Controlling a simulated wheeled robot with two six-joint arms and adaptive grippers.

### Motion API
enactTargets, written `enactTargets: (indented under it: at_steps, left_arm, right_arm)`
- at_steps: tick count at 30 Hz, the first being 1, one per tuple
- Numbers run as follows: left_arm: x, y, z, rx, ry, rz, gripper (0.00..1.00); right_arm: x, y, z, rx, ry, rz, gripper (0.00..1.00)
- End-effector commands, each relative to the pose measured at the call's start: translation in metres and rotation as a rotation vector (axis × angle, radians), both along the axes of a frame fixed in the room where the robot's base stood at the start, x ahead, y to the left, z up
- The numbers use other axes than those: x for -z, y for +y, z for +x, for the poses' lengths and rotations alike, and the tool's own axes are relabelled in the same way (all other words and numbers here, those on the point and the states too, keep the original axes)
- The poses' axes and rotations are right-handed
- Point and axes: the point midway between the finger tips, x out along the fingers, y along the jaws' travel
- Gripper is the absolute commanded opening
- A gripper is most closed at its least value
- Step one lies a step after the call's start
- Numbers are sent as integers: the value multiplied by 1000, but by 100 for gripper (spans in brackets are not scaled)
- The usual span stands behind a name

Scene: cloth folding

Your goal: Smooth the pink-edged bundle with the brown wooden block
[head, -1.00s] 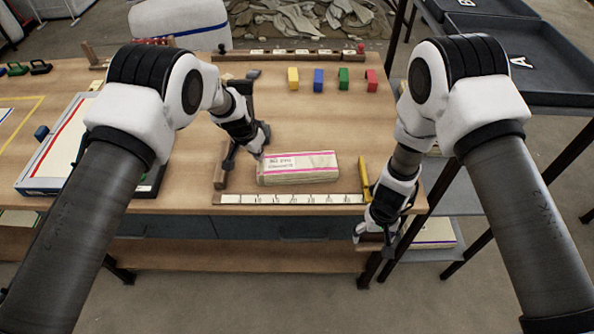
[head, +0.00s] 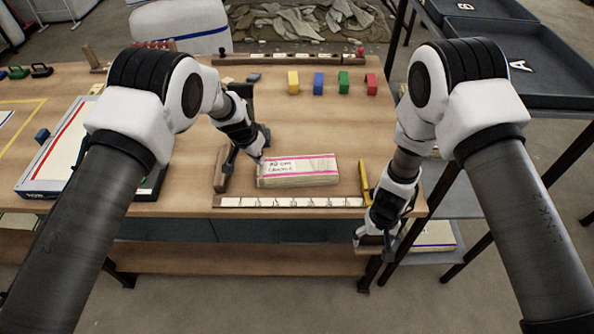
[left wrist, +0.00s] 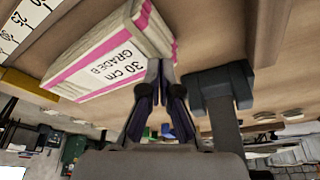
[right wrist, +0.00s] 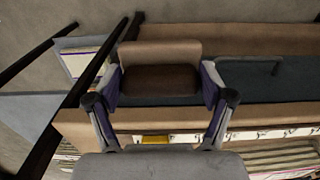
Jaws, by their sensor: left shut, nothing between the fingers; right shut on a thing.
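The pink-edged bundle (head: 310,172) lies flat on the table behind the ruler strip, with a white label at its left end. The label reads "30 cm GRADE B" in the left wrist view (left wrist: 95,72). My left gripper (head: 260,157) is shut and empty, its tips at the bundle's left end; I cannot tell if they touch it. My right gripper (head: 372,238) is shut on the brown wooden block, held out past the table's front edge. The brown wooden block (right wrist: 160,80) shows between the fingers in the right wrist view.
A ruler strip (head: 290,202) runs along the front edge. A wooden stop (head: 224,172) stands left of the bundle, and a yellow piece (head: 364,180) to its right. Yellow (head: 293,82), blue (head: 318,82), green (head: 343,82) and red (head: 371,84) blocks stand behind. Dark trays (head: 520,60) are at right.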

Motion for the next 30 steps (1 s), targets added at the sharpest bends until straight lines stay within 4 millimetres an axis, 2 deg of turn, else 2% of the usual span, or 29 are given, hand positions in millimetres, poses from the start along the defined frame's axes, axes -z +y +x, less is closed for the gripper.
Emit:
enactTargets:
  at_steps: [30]
  left_arm:
    - [15, 0, 0, 0, 0, 0, 0]
  right_arm:
    - [11, 0, 0, 0, 0, 0, 53]
